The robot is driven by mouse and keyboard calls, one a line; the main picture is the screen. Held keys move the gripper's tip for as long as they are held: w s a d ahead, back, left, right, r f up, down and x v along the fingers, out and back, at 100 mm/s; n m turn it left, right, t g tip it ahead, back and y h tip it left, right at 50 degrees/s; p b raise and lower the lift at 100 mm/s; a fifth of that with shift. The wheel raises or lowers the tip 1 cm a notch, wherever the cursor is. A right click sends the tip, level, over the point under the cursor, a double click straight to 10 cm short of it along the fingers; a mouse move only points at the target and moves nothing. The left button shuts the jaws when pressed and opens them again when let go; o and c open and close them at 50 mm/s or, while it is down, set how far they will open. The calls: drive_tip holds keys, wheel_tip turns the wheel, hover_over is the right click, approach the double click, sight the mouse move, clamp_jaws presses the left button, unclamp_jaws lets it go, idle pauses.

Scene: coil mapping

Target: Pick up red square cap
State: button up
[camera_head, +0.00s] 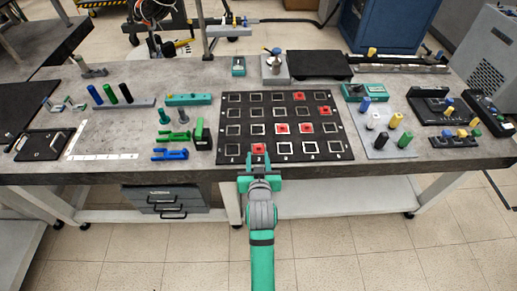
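Several red square caps lie on a black board (346,154) marked with rows of white square outlines. The nearest red cap (259,148) sits in the front row. Two more, a red cap (282,128) and a red cap (306,127), lie in the row behind. Another red cap (324,109) is at the right, and one more red cap (298,96) is in the back row. My gripper (259,158) is at the board's front edge, just short of the nearest cap. Its green fingers are apart with nothing visible between them. Its height above the table is hard to tell.
A grey plate (378,146) with coloured pegs stands to the right. A grey block (275,70) with a metal fixture is behind. Bare table (110,172) lies at the front left.

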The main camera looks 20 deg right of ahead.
sight(259, 146)
drive_tip(key=shift+d+x, duration=0.15)
drive_tip(key=shift+x, duration=1.55)
drive_tip(key=shift+d+x, duration=0.15)
drive_tip(key=shift+x, duration=1.55)
drive_tip(key=shift+s, duration=0.1)
clamp_jaws()
